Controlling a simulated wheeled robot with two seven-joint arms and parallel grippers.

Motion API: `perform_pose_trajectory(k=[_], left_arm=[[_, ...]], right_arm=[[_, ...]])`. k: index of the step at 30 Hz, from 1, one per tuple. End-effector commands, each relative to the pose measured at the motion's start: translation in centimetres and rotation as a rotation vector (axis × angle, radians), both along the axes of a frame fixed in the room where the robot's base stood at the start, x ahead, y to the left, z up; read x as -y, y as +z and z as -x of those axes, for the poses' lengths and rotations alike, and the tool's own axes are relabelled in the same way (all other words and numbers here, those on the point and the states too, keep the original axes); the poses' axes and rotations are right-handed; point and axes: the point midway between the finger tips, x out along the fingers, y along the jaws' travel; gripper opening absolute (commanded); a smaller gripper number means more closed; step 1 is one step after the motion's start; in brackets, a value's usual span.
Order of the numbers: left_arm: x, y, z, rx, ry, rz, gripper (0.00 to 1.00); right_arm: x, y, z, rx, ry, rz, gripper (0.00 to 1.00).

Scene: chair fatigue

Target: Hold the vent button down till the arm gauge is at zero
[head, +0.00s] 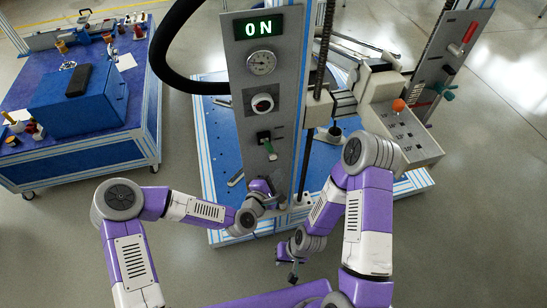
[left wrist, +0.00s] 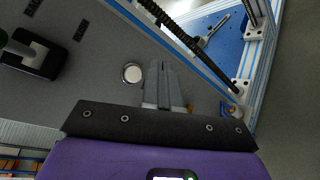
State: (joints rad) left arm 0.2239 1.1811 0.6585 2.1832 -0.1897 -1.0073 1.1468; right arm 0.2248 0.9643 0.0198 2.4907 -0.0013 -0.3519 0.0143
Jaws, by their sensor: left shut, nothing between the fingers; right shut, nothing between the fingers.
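In the head view this gripper (head: 268,184) is at the panel's lower part. My right gripper (head: 292,276) is shut and empty, low and clear of the panel.
A grey box with an orange knob (head: 398,105) stands at right. A blue cart (head: 85,150) is at left. Open floor lies between.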

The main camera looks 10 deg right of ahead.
Motion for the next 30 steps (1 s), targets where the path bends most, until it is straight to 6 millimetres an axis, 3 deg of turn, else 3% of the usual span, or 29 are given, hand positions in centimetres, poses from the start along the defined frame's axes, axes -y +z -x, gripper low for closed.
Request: perform_pose_trajectory(k=[3,9,30], left_arm=[[-0.1,-0.1,-1.6,0.002,0.002,-0.001,0.0],[-0.1,-0.1,-2.9,0.0,0.001,0.0,0.0],[-0.1,0.0,-3.2,-0.001,-0.001,0.0,0.0]], right_arm=[[0.0,-0.4,0.0,0.0,0.0,0.0,0.0],[0.0,-0.7,0.0,0.0,0.0,0.0,0.0],[0.0,-0.7,0.0,0.0,0.0,0.0,0.0]])
